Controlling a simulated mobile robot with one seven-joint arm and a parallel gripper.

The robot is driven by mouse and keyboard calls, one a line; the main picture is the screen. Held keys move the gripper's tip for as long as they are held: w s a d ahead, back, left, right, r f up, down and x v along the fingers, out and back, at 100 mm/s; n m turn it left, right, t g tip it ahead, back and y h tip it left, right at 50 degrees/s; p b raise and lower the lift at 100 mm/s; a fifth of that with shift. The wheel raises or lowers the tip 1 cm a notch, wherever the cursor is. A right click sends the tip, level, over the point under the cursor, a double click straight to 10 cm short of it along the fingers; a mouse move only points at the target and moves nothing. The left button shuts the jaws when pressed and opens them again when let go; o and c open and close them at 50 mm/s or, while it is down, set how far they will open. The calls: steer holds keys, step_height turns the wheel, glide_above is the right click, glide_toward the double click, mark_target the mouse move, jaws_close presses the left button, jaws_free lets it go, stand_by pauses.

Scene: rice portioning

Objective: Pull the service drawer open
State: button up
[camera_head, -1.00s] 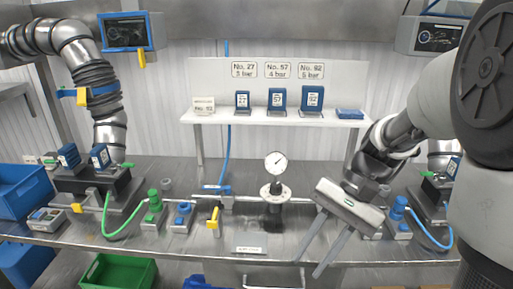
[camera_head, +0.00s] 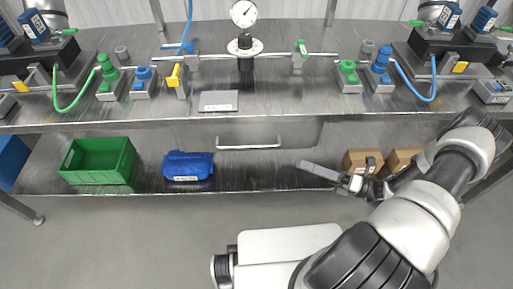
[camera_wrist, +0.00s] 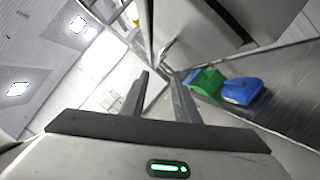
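The service drawer (camera_head: 299,131) is a grey metal front under the middle of the worktop. It looks closed, though its top edge is shaded by the worktop. Its pale bar handle (camera_head: 248,147) runs along the front. My gripper (camera_head: 318,170) is to the right of the handle and a little lower in the head view, apart from it. In the wrist view my gripper (camera_wrist: 158,82) shows two separated fingers with nothing between them. A thin pale bar beyond the fingers may be the handle, but I cannot tell for sure.
On the lower shelf (camera_head: 245,180) are a green crate (camera_head: 98,162), a blue bundle (camera_head: 188,166) and brown boxes (camera_head: 362,160) behind my gripper. The worktop (camera_head: 300,95) above holds valves, a gauge (camera_head: 244,13) and hoses. The floor in front is clear on the left.

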mark_target(253, 146)
steer(key=x, duration=1.7)
steer(key=shift+a+r, duration=0.1)
steer(key=shift+a, duration=0.1)
jaws_close()
